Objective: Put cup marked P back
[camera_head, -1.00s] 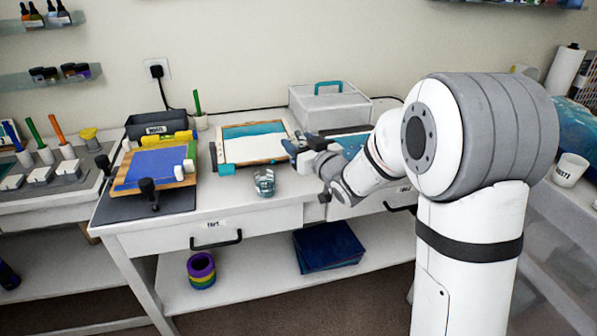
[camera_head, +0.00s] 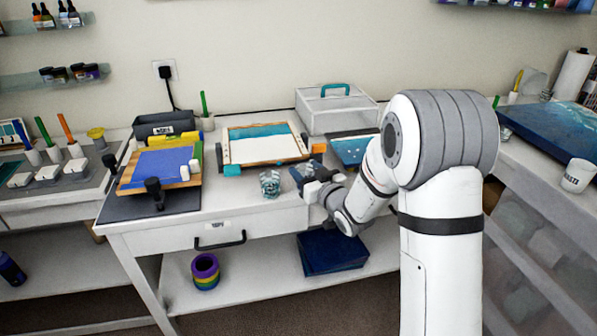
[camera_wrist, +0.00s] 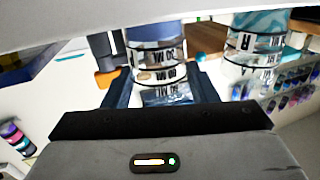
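My gripper (camera_head: 307,174) is low over the front of the bench. In the wrist view its two dark fingers stand on either side of a clear measuring cup (camera_wrist: 158,72) with black volume marks and bluish contents, and appear closed on it. In the head view that cup is mostly hidden by the gripper. A second clear cup (camera_head: 270,184) with teal and white swirls stands on the bench just left of my gripper. It also shows in the wrist view (camera_wrist: 252,48), with a partly visible black letter. I cannot read a P on either cup.
A wooden frame with a teal and white panel (camera_head: 264,132) lies behind the cups. A blue board (camera_head: 160,167) on a dark mat is at left. A clear lidded box (camera_head: 335,112) stands at the back. A white cup (camera_head: 577,176) is on the right bench.

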